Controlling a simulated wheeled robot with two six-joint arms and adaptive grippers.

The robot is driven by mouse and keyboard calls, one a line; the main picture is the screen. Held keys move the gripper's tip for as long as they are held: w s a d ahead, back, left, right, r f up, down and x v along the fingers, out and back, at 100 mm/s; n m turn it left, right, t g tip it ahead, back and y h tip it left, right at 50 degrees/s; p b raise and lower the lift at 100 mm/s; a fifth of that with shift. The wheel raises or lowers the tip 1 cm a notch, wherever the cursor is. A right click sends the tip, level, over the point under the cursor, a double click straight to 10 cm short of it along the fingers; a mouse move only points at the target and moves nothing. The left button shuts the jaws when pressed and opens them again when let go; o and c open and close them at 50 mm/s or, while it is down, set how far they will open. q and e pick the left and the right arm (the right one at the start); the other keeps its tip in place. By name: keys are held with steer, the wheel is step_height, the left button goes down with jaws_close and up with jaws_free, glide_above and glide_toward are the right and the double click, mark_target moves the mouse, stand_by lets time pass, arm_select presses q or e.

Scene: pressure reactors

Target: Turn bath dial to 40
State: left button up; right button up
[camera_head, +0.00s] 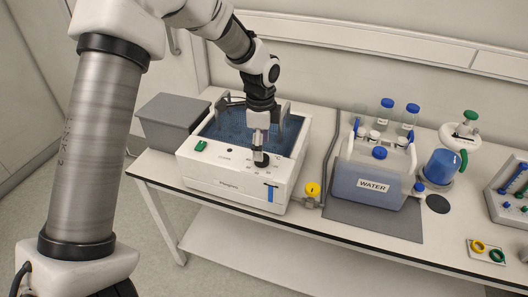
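The bath (228,180) is a white box with blue liquid in its open basin, near the left end of the bench. Its black round dial (261,160) is on the top front panel, right of the middle. My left gripper (260,150) points down over the dial, with its light grey fingers at or just above it. The fingers partly hide the dial, and I cannot tell whether they grip it. The dial's pointer and scale numbers are too small to read. My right gripper is not in view.
A green switch (201,146) is on the bath's left front. A grey box (168,118) stands left of the bath. A yellow-handled valve (313,190) is close on its right, then a WATER container (374,186) and a blue beaker (442,167).

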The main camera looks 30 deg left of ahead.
arm_select(q)
steer(key=f, duration=0.4)
steer(key=shift+w+f, duration=0.1)
steer(key=shift+w, duration=0.1)
steer(key=shift+s, duration=0.15)
steer(key=shift+c, duration=0.6)
steer(key=c, duration=1)
steer(key=shift+n+p, duration=0.3)
steer(key=n+p, duration=0.2)
steer(key=n, duration=0.1)
steer(key=shift+s+r, duration=0.1)
steer(key=shift+r, duration=0.1)
steer(key=n+p, duration=0.2)
steer(key=n, duration=0.2)
steer(key=shift+n, duration=0.3)
steer(key=n+p, duration=0.2)
steer(key=n, duration=0.3)
steer(key=shift+f+p, duration=0.1)
steer(key=shift+p, duration=0.2)
steer(key=n+p, duration=0.1)
steer(key=n, duration=0.3)
steer(key=shift+d+f+n, duration=0.1)
steer(key=shift+n, duration=0.2)
